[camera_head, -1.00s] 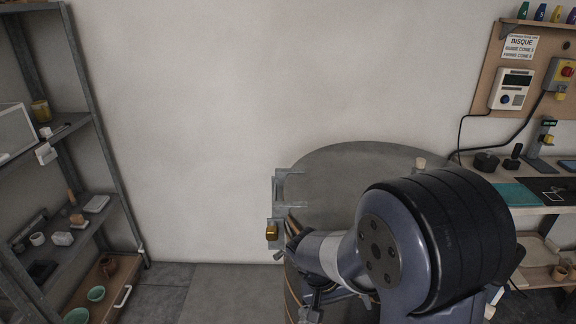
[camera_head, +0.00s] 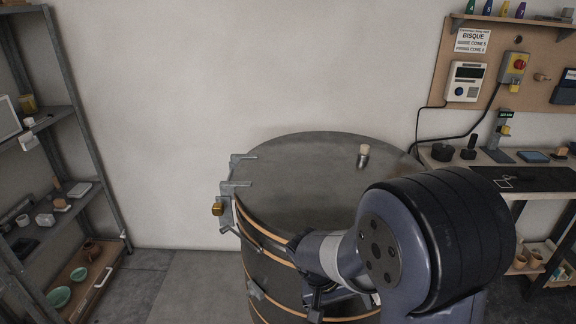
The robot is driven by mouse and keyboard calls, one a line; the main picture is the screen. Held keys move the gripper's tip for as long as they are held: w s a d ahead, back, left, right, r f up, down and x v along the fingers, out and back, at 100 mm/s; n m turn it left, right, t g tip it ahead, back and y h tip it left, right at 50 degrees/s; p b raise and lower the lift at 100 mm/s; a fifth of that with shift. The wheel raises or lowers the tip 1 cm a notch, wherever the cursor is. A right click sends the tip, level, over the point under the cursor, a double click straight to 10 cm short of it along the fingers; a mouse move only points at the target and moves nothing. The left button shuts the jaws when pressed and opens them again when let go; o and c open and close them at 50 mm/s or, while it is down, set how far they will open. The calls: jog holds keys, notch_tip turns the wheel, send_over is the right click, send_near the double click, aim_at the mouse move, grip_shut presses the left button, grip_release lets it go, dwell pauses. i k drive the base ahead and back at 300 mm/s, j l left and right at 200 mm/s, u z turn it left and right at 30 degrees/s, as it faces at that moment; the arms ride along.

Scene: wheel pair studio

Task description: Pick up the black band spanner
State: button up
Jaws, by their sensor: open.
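I cannot pick out a black band spanner with certainty in the head view. A small black upright object (camera_head: 468,153) stands on the bench at right, too small to identify. A thin dark item (camera_head: 42,120) lies on the left shelf unit, also too small to name. My gripper (camera_head: 314,302) is partly in view at the lower middle, in front of the round kiln (camera_head: 262,285). It is open, and I see nothing held in it. My arm hides part of the kiln's right side.
The kiln's grey lid (camera_head: 300,160) has a small pale-topped plug (camera_head: 363,155) on it and a metal latch (camera_head: 235,185) at left. A metal shelf unit (camera_head: 85,150) stands at far left, a bench (camera_head: 490,158) at right. Floor (camera_head: 175,285) is clear between shelf and kiln.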

aim_at(520, 175)
jog(key=l, duration=0.45)
jog(key=k+l, duration=0.1)
jog(key=l, duration=0.8)
jog(key=i+l, duration=0.15)
jog(key=l, duration=0.3)
jog(key=i+l, duration=0.1)
jog(key=l, duration=0.2)
jog(key=i+l, duration=0.1)
jog(key=l, duration=0.2)
jog(key=i+l, duration=0.1)
jog(key=l, duration=0.2)
jog(key=i+l, duration=0.2)
jog(key=l, duration=0.2)
jog(key=i+l, duration=0.2)
jog(key=l, duration=0.15)
jog(key=i+l+u, duration=0.1)
jog(key=l, duration=0.3)
jog(key=i, duration=0.1)
